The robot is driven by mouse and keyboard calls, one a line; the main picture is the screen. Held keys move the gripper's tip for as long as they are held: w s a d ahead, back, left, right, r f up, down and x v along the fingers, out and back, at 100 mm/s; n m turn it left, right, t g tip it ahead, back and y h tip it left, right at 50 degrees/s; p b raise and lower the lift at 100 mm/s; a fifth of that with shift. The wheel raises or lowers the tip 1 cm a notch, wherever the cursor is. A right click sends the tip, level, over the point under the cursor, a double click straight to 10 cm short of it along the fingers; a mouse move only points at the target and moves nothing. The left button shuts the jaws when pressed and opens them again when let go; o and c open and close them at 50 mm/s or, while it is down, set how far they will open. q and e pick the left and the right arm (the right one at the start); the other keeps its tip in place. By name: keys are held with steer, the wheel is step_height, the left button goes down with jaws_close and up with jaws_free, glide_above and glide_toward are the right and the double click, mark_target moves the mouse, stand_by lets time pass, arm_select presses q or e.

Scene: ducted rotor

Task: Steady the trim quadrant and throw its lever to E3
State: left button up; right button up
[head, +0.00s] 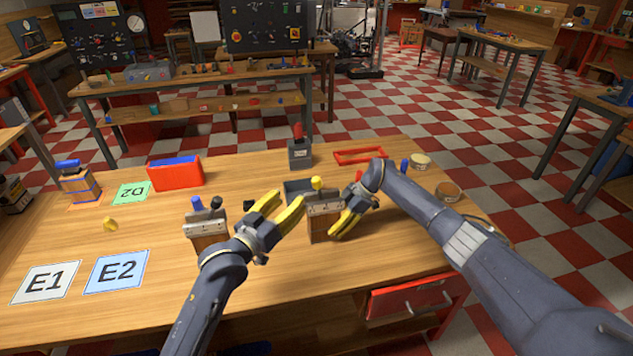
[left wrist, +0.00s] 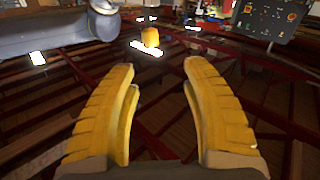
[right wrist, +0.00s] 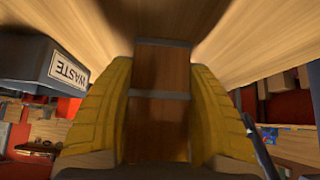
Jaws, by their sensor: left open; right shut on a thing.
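The trim quadrant is most likely the wooden block with a pale top plate (head: 325,208) and a yellow-knobbed lever (head: 317,184), right of the table's middle. My right gripper (head: 344,220) is shut on its right side; the right wrist view shows the wooden body (right wrist: 158,100) between the fingers. My left gripper (head: 290,198) is open and empty, just left of the lever and apart from it. In the left wrist view the yellow knob (left wrist: 150,37) lies beyond the fingertips (left wrist: 160,68). No E3 marking is readable.
A similar block (head: 207,228) with blue and black knobs stands left of my left arm. Cards E1 (head: 46,281), E2 (head: 117,271) and D2 (head: 132,192) lie left. A grey bin (head: 297,188), marked WASTE in the right wrist view (right wrist: 70,70), stands behind the quadrant.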

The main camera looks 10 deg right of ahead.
mark_target(314, 184)
arm_select(q)
steer(key=x, duration=0.8)
steer(key=s+d+x, duration=0.1)
steer(key=x, duration=0.3)
steer(key=shift+f, duration=0.35)
steer(key=shift+o, duration=0.2)
jaws_close()
